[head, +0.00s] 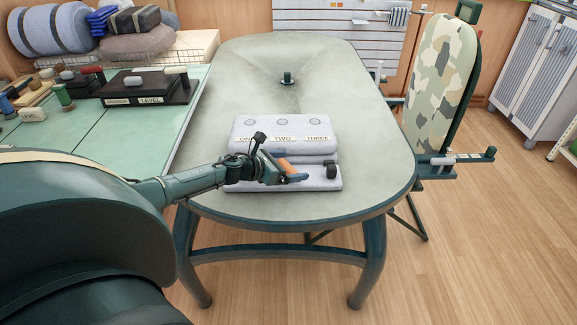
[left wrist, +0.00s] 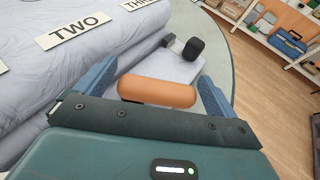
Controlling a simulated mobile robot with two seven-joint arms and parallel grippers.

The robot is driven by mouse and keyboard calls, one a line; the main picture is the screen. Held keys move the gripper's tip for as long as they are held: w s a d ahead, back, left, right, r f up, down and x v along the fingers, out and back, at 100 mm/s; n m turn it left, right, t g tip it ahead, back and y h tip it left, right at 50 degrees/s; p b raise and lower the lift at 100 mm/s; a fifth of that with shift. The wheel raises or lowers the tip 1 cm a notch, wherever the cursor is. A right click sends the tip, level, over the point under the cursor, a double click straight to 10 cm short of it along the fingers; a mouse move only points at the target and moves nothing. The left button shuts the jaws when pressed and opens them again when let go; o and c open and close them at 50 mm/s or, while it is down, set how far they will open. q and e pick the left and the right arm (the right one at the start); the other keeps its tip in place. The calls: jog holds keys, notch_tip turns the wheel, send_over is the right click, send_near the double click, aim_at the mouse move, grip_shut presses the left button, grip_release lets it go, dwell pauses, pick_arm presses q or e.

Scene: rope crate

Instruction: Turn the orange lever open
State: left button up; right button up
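The orange lever (head: 284,164) is at the front of a grey padded block labelled ONE, TWO, THREE (head: 283,124) on the table. In the left wrist view the orange lever (left wrist: 156,92) lies crosswise between the two blue fingers of my left gripper (left wrist: 156,80). The fingers are apart, with a small gap showing at each end of the lever. In the head view my left gripper (head: 287,172) is over the block's front ledge and partly hides the lever. A black knob (head: 331,171) stands to its right; it also shows in the left wrist view (left wrist: 193,48). My right gripper is not seen.
The oval table (head: 215,110) is clear around the block, except for a small dark green fitting (head: 288,78) farther back. A camouflage ironing board (head: 442,90) stands at the right. A pale green bench (head: 110,140) with black boxes and tools is at the left.

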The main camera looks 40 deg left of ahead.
pick_arm(q)
jog(key=shift+o, duration=0.3)
jog(key=shift+s, duration=0.1)
jog(key=shift+s+a, duration=0.15)
jog(key=shift+s, duration=0.25)
jog(key=v, duration=1.2)
jog(key=shift+r, duration=0.25)
